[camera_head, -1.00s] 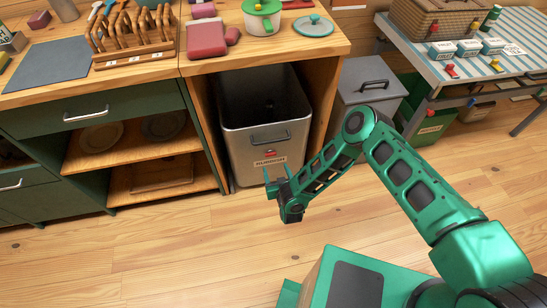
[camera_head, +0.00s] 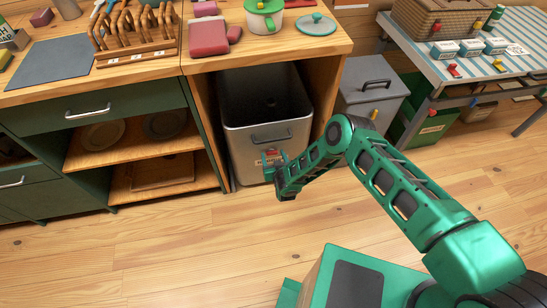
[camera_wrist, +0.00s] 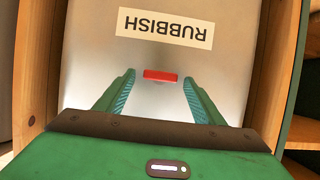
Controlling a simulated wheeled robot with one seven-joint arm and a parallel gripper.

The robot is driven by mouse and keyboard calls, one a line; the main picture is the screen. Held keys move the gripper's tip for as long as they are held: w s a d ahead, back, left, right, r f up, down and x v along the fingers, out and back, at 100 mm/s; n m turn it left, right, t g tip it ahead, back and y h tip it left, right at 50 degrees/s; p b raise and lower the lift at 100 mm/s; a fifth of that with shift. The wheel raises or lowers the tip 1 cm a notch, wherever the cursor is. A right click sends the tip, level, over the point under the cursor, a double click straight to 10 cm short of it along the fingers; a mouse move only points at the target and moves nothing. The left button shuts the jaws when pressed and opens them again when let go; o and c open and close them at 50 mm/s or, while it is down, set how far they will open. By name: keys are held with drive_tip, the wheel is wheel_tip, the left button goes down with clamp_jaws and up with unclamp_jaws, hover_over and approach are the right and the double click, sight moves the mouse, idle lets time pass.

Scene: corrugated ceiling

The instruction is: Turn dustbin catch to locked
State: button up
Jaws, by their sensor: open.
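The dustbin (camera_head: 243,149) is a grey, open-topped bin in the bay under the wooden counter. Its RUBBISH label (camera_wrist: 166,28) shows upside down in the wrist view and is partly hidden by my gripper in the head view. The catch (camera_wrist: 160,75) is a small red bar on the bin's front, lying crosswise in the wrist view. My gripper (camera_wrist: 158,79) is open, with one green finger on each side of the catch and a gap to both. In the head view my gripper (camera_head: 270,159) is at the bin's front.
Wooden cabinet walls (camera_wrist: 276,75) stand close beside the bin. A shelf unit with plates is to its left, and a grey lidded bin (camera_head: 372,90) to its right. The wooden floor (camera_head: 150,245) in front is clear. A pot (camera_head: 264,15) stands on the counter above.

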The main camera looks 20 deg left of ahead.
drive_tip(key=c, duration=1)
drive_tip(key=shift+c, duration=0.2)
